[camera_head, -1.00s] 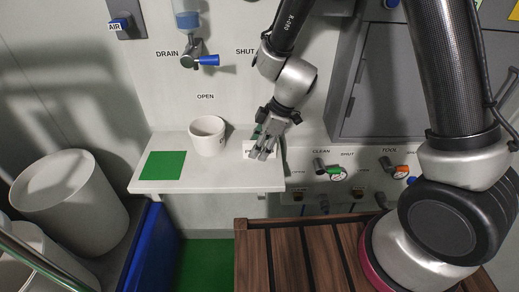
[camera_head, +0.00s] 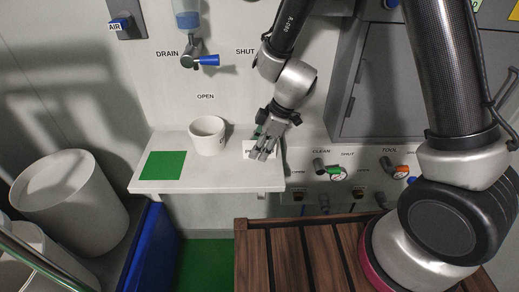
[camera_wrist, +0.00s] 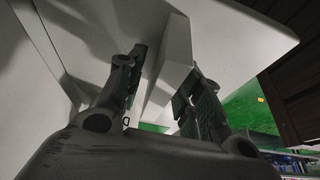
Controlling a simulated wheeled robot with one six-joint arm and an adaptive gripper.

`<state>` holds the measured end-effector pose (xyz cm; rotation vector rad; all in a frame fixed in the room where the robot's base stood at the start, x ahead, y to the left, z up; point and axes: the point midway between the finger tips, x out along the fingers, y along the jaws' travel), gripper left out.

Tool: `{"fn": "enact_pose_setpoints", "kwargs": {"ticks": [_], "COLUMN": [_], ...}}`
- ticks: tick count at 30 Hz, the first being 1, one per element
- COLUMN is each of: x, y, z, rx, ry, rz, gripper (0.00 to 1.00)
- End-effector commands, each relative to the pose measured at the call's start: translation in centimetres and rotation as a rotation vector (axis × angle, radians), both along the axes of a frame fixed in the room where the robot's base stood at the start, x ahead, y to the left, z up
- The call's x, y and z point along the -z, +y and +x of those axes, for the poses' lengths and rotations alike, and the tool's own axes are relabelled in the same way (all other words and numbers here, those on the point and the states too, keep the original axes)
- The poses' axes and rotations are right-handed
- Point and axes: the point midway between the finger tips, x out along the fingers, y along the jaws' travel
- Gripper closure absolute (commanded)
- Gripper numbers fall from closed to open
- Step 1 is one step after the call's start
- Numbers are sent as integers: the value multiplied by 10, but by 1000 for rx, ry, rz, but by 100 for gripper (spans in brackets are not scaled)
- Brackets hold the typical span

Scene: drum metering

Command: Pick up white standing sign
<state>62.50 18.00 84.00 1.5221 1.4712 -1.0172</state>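The small white standing sign (camera_head: 249,154) is near the right end of the white shelf (camera_head: 225,181), partly hidden by my gripper (camera_head: 262,153). My gripper reaches down to it from the upper right. In the wrist view, a pale wedge-shaped piece that looks like the sign (camera_wrist: 165,82) lies between the two dark fingers of my gripper (camera_wrist: 160,85). The fingers stand apart, one on each side of it. I cannot tell whether both press on it. The sign appears to be still on the shelf.
A white cup (camera_head: 207,136) stands on the shelf left of my gripper. A green square (camera_head: 162,165) lies at the shelf's left end. The drain valve's blue handle (camera_head: 208,60) is above. Valves with green (camera_head: 337,174) and orange (camera_head: 400,172) handles are at right.

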Motion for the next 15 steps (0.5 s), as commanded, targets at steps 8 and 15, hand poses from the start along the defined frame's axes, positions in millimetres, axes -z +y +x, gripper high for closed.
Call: {"fn": "enact_pose_setpoints", "kwargs": {"ticks": [8,15], "x": [0,0], "y": [0,0], "z": [0,0], "rx": [0,0], "ry": [0,0], "rz": [0,0], "gripper": [100,100]}}
